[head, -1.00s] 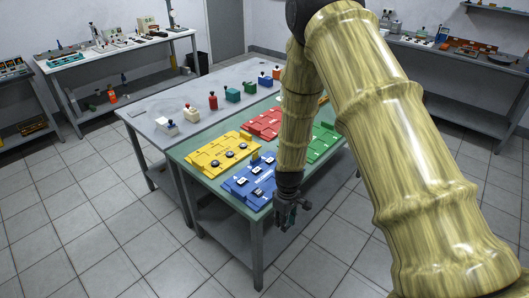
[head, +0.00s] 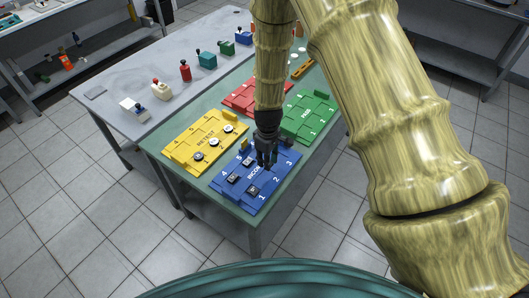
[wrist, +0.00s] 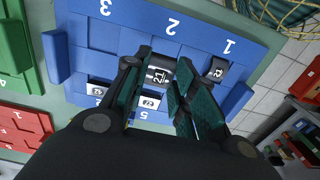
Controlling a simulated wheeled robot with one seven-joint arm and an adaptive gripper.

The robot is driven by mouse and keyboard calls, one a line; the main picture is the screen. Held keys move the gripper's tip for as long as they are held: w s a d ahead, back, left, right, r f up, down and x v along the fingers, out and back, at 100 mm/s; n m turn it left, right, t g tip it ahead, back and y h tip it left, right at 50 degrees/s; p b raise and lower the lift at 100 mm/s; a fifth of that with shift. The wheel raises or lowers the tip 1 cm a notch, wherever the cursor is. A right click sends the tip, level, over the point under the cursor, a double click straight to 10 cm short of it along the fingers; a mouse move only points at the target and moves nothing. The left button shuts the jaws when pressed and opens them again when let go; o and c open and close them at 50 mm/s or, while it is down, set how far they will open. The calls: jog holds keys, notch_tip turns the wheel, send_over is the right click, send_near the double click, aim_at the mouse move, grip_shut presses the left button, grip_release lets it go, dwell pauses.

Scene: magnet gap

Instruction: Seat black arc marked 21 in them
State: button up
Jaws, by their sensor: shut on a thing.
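The blue board (head: 281,164) with white numbers lies on the green table top. My gripper (head: 266,163) is over it, pointing down. In the wrist view its fingers (wrist: 157,92) are shut on the black arc marked 21 (wrist: 158,71), below the number 2 on the board (wrist: 125,17). I cannot tell whether the arc touches the board. Another black piece (wrist: 215,69) sits near the number 1. Two black pieces with white labels (wrist: 98,90) (wrist: 150,102) lie further along the board, partly behind the fingers.
A yellow board (head: 205,140), a green board (head: 308,118) and a red board (head: 243,97) lie close by. Several coloured knobbed blocks, one of them red (head: 185,71), stand on the grey table (head: 130,80) behind.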

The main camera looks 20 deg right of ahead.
aim_at(268, 175)
jog(key=shift+s+r, duration=0.45)
jog(key=shift+s, duration=0.15)
jog(key=shift+w+f, duration=0.45)
jog(key=shift+f, duration=0.3)
jog(key=shift+s+f+b, duration=0.15)
jog(key=shift+s+b, duration=0.15)
jog(key=shift+w+f+b, duration=0.15)
jog(key=shift+f+b, duration=0.25)
jog(key=shift+f, duration=0.5)
jog(key=shift+f+b, duration=0.7)
jog(key=shift+f, duration=0.6)
jog(key=shift+f, duration=0.2)
jog(key=o, duration=1)
jog(key=c, duration=0.5)
